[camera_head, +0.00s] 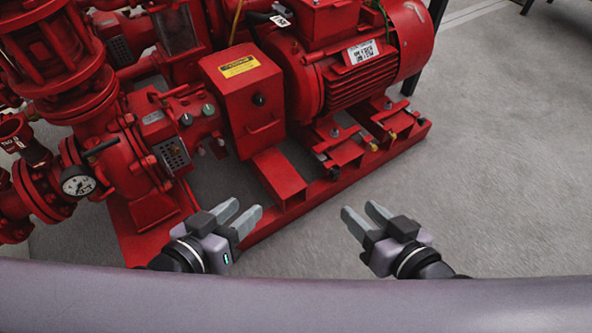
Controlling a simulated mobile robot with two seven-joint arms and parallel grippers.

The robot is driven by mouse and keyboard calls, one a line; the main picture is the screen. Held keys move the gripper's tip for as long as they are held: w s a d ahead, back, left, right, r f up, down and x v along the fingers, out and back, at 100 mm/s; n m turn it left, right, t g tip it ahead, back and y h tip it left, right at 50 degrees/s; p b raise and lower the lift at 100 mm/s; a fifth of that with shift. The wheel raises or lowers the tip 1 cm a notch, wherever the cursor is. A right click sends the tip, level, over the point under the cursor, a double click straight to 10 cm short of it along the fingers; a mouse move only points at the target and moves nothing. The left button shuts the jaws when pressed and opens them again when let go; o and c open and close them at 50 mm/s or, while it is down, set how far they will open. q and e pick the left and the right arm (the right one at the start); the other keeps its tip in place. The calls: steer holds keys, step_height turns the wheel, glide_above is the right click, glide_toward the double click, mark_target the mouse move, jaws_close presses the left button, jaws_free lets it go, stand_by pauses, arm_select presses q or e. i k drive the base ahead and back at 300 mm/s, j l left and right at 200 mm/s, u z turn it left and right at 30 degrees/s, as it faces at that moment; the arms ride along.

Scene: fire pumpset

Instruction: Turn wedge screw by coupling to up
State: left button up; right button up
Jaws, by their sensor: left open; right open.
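The red pumpset has a boxy red cover (245,98) with a yellow label between the pump and the motor (350,60). The coupling itself does not show; the cover may hide it. Small screws (335,132) and bolts sit at the motor feet on the red base frame. I cannot tell which of them is the wedge screw. My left gripper (242,213) is open and empty, in front of the base frame below the cover. My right gripper (360,211) is open and empty, in front of the frame below the motor feet. Neither visibly holds any part.
A pressure gauge (78,181) and red piping (60,60) stand at the left. The base frame's front rail (300,205) runs diagonally between the grippers and the machine. Bare grey floor (500,170) lies open at the right.

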mark_target(335, 173)
steer(key=l+u, duration=0.15)
steer(key=u, duration=0.2)
steer(key=i+l+u, duration=0.15)
steer(key=u, duration=0.15)
steer(key=l+u, duration=0.15)
steer(key=u, duration=0.2)
steer(key=l+u, duration=0.75)
steer(key=l, duration=0.3)
steer(key=k+l+u, duration=0.15)
steer(key=l, duration=0.25)
steer(key=k+l, duration=0.1)
steer(key=l, duration=1.75)
